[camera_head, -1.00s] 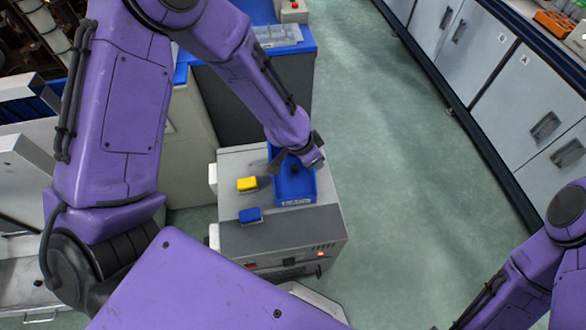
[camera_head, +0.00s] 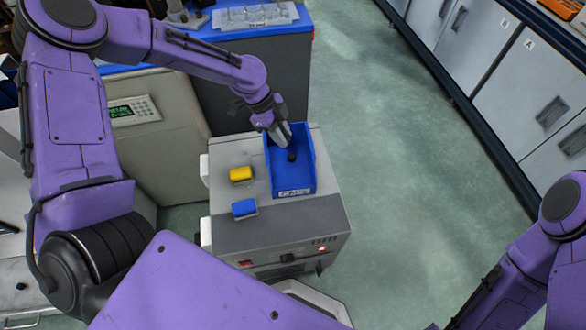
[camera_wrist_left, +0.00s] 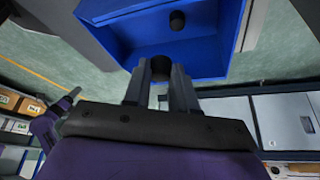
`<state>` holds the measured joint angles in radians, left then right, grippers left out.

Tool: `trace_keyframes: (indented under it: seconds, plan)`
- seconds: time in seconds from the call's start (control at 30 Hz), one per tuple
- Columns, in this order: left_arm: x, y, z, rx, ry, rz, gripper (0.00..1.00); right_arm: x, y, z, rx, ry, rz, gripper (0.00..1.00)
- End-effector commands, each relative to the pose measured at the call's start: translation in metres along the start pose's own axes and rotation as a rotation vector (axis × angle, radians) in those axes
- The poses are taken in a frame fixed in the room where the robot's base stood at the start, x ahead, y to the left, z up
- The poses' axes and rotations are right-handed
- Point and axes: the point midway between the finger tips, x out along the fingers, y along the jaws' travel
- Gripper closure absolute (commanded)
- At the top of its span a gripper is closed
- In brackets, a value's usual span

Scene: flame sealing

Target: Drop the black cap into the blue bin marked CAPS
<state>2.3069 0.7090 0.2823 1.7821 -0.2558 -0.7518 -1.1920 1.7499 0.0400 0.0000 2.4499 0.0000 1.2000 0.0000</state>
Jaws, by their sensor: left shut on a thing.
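The blue bin (camera_head: 306,180) stands on the grey machine, its CAPS label on the near side. My left gripper (camera_head: 284,138) is over its far left part, fingers pointing down. In the left wrist view, my left gripper (camera_wrist_left: 161,75) is shut on a black cap (camera_wrist_left: 162,68) at its fingertips, at the bin's edge in that picture. A second dark cap (camera_wrist_left: 177,21) shows inside the blue bin (camera_wrist_left: 205,60). In the head view one dark cap (camera_head: 292,155) shows just below the fingertips; which of the two it is, I cannot tell. My right gripper is outside the picture.
A yellow block (camera_head: 241,174) and a blue block (camera_head: 245,208) sit on the grey machine (camera_head: 275,235), left of the bin. A rack of clear glassware (camera_head: 255,14) stands on a blue top behind. Open green floor (camera_head: 370,160) lies to the right.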

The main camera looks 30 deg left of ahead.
Motion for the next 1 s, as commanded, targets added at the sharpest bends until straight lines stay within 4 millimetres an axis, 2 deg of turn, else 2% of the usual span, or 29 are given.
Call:
trace_keyframes:
  seconds: [0.03, 0.1, 0.37, 0.4, 0.47, 0.77, 0.87, 1.0]
  plan:
    - [0.012, 0.0, 0.005, 0.0, 0.0, -0.001, 1.0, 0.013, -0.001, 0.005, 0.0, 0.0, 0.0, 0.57]
    - [0.015, 0.0, 0.007, -0.001, 0.0, -0.001, 1.0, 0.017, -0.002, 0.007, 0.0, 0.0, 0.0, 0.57]
    - [0.013, 0.0, 0.006, -0.002, 0.0, -0.001, 1.0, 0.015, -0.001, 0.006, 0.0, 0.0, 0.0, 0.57]
    - [0.013, 0.0, 0.006, -0.002, 0.0, -0.001, 0.65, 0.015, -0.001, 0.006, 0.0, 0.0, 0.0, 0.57]
    - [0.013, 0.0, 0.006, -0.002, 0.0, -0.001, 0.45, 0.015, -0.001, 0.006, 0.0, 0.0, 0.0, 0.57]
    - [0.012, 0.0, 0.006, -0.002, 0.0, -0.002, 0.44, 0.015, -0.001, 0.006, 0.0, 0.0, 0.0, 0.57]
    - [-0.001, -0.001, 0.005, -0.002, 0.001, -0.005, 0.44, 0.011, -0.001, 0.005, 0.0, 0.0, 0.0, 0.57]
    - [-0.035, -0.002, 0.004, -0.002, 0.002, -0.007, 0.44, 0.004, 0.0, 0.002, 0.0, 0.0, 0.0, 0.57]
